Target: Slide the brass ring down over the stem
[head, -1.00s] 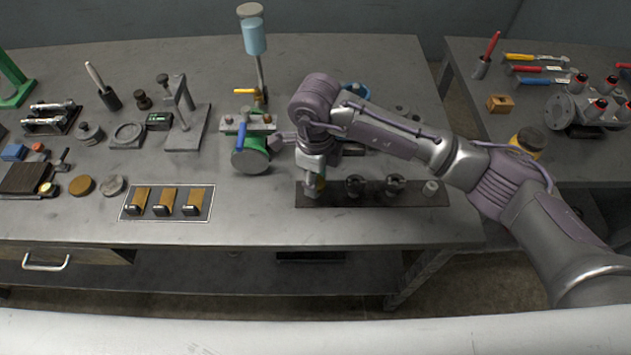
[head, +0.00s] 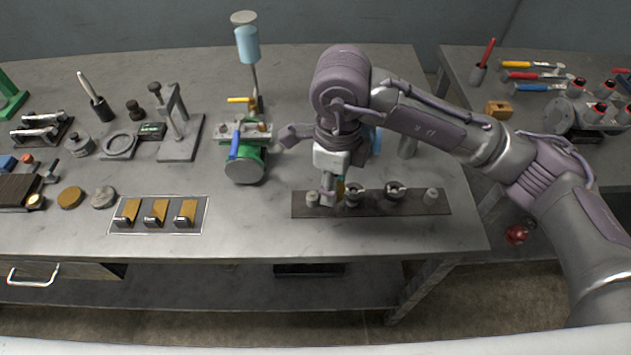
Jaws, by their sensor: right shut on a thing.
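My right gripper (head: 330,197) is low over the dark strip (head: 372,207) at the front of the bench, between the first and second fittings. It is shut on a small brassy piece (head: 340,187), which I take to be the brass ring; the fingers hide most of it. A small grey post (head: 312,199) stands on the strip just left of the gripper. Two dark round fittings (head: 352,196) (head: 395,191) and another grey post (head: 431,196) stand to the right. I cannot tell which part is the stem. My left gripper is not in view.
A green valve (head: 245,168) with a blue handle stands left of the gripper. A framed plate (head: 203,228) with brass-coloured blocks lies at the front left. Bare bench top lies in front of the strip.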

